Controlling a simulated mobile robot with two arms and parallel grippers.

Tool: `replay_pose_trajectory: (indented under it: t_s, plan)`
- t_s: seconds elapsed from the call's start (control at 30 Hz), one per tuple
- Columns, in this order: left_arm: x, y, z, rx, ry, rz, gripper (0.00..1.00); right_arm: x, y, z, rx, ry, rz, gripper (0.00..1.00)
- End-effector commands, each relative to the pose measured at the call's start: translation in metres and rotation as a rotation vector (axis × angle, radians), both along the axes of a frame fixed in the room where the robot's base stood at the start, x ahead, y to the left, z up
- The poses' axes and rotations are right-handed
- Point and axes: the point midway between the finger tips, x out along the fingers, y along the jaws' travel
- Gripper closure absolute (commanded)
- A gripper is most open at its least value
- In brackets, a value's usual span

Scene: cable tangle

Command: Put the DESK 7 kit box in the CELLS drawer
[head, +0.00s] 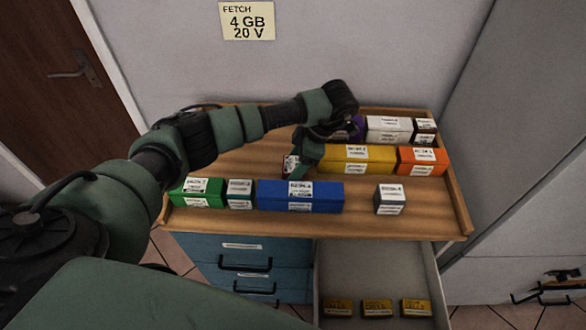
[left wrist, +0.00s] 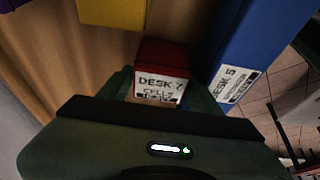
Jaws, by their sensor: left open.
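The DESK 7 kit box is a small dark red box with a white label (left wrist: 160,62), standing on the wooden desk top; its label also mentions cells. In the head view only a little of the DESK 7 box (head: 289,165) shows beside my gripper. My left gripper (head: 303,165) is open and down at the box, which sits between its fingers in the left wrist view. The open drawer (head: 375,262) below the desk's right half holds yellow-and-dark boxes (head: 377,307) marked CELLS at its front.
In front stand a green box (head: 197,200), a grey box (head: 239,200), a long blue box (head: 300,203) and another grey box (head: 390,207). Behind are yellow (head: 357,167), orange (head: 422,167) and other boxes. Blue shut drawers (head: 245,270) are at left. A note (head: 247,20) reads FETCH 4 GB 20 V.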

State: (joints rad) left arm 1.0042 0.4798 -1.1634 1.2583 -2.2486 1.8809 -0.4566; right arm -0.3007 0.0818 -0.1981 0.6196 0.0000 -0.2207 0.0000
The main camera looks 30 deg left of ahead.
Motion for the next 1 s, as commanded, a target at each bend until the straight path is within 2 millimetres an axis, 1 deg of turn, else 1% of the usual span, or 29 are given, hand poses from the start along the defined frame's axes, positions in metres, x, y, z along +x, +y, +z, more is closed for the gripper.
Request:
replay_pose_trajectory:
  t_s: [0.13,0.17,0.2,0.27,0.3,0.33,0.37,0.4,0.63,0.77,0.87,0.97,1.0]
  plan:
    - [0.000,0.000,0.000,0.000,0.000,0.000,0.36,0.001,-0.002,0.000,-0.001,-0.002,-0.001,0.67]
    - [0.000,0.000,0.000,0.000,0.000,0.000,0.42,0.001,-0.002,0.000,-0.001,-0.002,-0.001,0.67]
    - [0.000,0.000,0.000,0.000,0.000,0.000,0.53,0.001,-0.002,0.000,-0.001,-0.002,-0.001,0.67]
    - [0.000,0.000,0.000,0.000,0.000,0.000,0.70,0.001,-0.002,0.000,-0.001,-0.002,-0.001,0.67]
    - [0.000,0.000,0.000,0.000,0.000,0.000,0.81,0.001,-0.001,0.000,-0.001,-0.002,-0.001,0.67]
    - [0.000,0.000,0.000,0.000,0.000,0.000,0.89,0.001,-0.001,0.000,-0.001,-0.002,-0.001,0.67]
    - [0.000,0.000,0.000,0.000,0.000,0.000,0.96,0.002,-0.001,0.000,-0.001,-0.002,-0.001,0.67]
    - [0.001,0.000,0.001,0.000,-0.001,0.000,1.00,0.002,-0.001,0.000,-0.001,-0.003,0.000,0.67]
    - [0.001,0.000,0.002,0.000,-0.001,0.000,1.00,0.002,0.000,-0.001,0.000,-0.003,0.001,0.67]
    - [0.001,0.000,0.009,0.000,-0.002,-0.001,1.00,0.002,0.001,-0.003,0.001,-0.003,0.002,0.67]
    - [0.002,0.000,0.020,0.000,-0.005,-0.001,1.00,0.002,0.003,-0.006,0.004,-0.003,0.002,0.67]
    - [0.002,0.001,0.037,0.001,-0.006,0.000,1.00,0.002,0.005,-0.011,0.006,-0.003,0.002,0.67]
    - [0.002,0.000,0.046,-0.001,-0.007,0.000,1.00,0.002,0.005,-0.014,0.007,-0.003,0.002,0.67]
